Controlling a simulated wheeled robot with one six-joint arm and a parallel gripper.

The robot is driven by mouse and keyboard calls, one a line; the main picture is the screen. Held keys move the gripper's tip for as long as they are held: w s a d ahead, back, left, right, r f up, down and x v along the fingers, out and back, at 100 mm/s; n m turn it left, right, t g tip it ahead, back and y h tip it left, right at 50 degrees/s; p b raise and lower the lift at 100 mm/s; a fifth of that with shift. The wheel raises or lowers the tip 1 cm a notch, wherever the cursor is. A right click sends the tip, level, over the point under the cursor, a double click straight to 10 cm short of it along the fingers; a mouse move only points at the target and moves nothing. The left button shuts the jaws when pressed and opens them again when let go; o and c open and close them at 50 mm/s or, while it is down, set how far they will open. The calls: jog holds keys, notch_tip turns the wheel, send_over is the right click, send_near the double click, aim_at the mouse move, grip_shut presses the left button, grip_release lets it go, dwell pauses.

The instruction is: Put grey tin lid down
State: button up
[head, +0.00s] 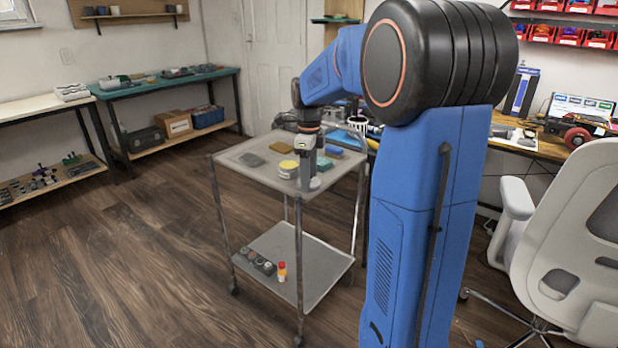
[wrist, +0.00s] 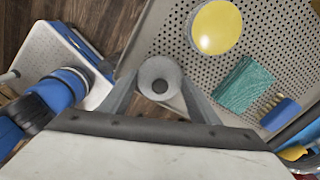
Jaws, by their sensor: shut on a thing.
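My gripper (wrist: 160,88) is shut on the grey tin lid (wrist: 160,73), a round pale grey piece with a dark centre, held between the fingertips in the wrist view. In the head view my gripper (head: 309,178) points down over the front right part of the trolley's top tray (head: 240,183), and the grey lid (head: 315,184) shows at its tips. I cannot tell whether the lid touches the tray. A round tin with a yellow top (head: 288,168) stands just left of my gripper; it also shows in the wrist view (wrist: 217,27).
A teal block (wrist: 243,84) and a blue brush (wrist: 280,114) lie on the perforated tray. The tray's front left is clear. An office chair (head: 570,240) stands at the right.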

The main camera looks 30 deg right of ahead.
jog(key=shift+f, duration=0.2)
jog(key=o, duration=1)
jog(key=shift+f, duration=0.1)
notch_tip(320, 180, up, 12)
jog(key=s+a+n+t, duration=0.1)
jog(key=s+a+n, duration=0.5)
jog(key=s+n, duration=0.15)
jog(key=s+a+f+n+t, duration=0.1)
jog(key=s+a+f+n, duration=0.2)
jog(key=s+n, duration=0.3)
jog(key=s+a+f+n+t, duration=0.1)
jog(key=s+a+f+n, duration=0.2)
jog(key=s+f+n, duration=0.3)
jog(key=s+a+f+n+t, duration=0.1)
jog(key=s+a+f+n, duration=0.2)
jog(key=s+n, duration=0.5)
jog(key=shift+s+a+f+t, duration=0.2)
jog(key=shift+s+f, duration=0.15)
jog(key=shift+s, duration=0.35)
jog(key=shift+s+a+f+t, duration=0.2)
jog(key=shift+s+f, duration=0.1)
jog(key=shift+s, duration=0.35)
